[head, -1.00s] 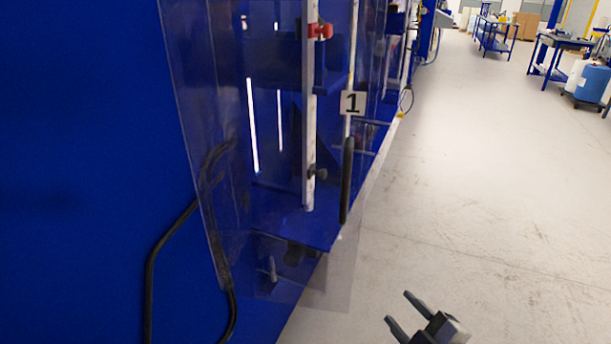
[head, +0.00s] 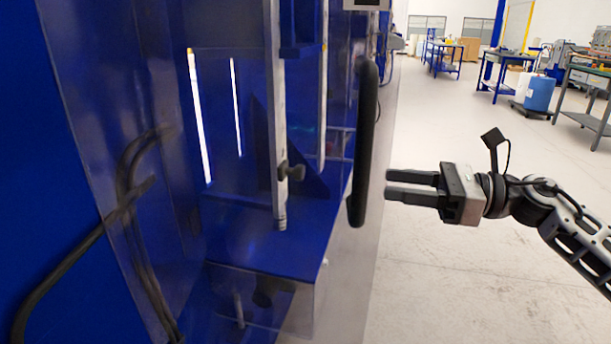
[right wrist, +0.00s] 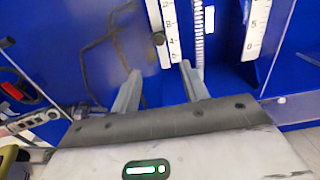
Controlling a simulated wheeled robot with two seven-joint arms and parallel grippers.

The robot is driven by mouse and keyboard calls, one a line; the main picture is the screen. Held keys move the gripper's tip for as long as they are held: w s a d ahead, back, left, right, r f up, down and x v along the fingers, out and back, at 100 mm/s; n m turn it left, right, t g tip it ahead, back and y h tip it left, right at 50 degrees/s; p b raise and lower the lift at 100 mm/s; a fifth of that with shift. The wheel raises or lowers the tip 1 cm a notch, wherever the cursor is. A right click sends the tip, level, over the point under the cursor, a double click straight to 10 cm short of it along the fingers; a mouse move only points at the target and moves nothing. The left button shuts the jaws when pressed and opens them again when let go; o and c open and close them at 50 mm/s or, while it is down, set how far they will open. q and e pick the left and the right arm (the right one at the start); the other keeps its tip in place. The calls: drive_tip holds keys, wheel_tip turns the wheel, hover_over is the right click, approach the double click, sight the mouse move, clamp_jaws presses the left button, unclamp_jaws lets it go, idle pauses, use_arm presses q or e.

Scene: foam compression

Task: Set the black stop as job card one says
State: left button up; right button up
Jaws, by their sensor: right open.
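The black stop (head: 290,172) is a small dark knob on the white scale post (head: 275,110), behind the clear door (head: 85,110). In the right wrist view a dark knob (right wrist: 158,38) shows on a numbered scale (right wrist: 170,40), between my fingertips in the picture. The door's black upright handle (head: 363,140) stands just left of my right gripper (head: 388,182). That gripper is open and empty, fingers pointing left at the handle, apparently apart from it. My left gripper is not in view. No job card can be read.
A black cable (head: 70,255) hangs at the left by the blue wall. A number plate (head: 365,4) is cut off at the top edge. Blue workbenches (head: 500,75) and a blue drum (head: 539,93) stand far back right.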

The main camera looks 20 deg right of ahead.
use_arm(q)
drive_tip(key=p, duration=0.2)
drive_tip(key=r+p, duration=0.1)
drive_tip(key=p, duration=0.1)
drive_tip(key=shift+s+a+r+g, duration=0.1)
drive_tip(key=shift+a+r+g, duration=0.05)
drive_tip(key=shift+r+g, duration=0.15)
use_arm(e)
drive_tip(key=x, duration=1.4)
drive_tip(key=shift+w+a, duration=0.15)
drive_tip(key=shift+a, duration=0.2)
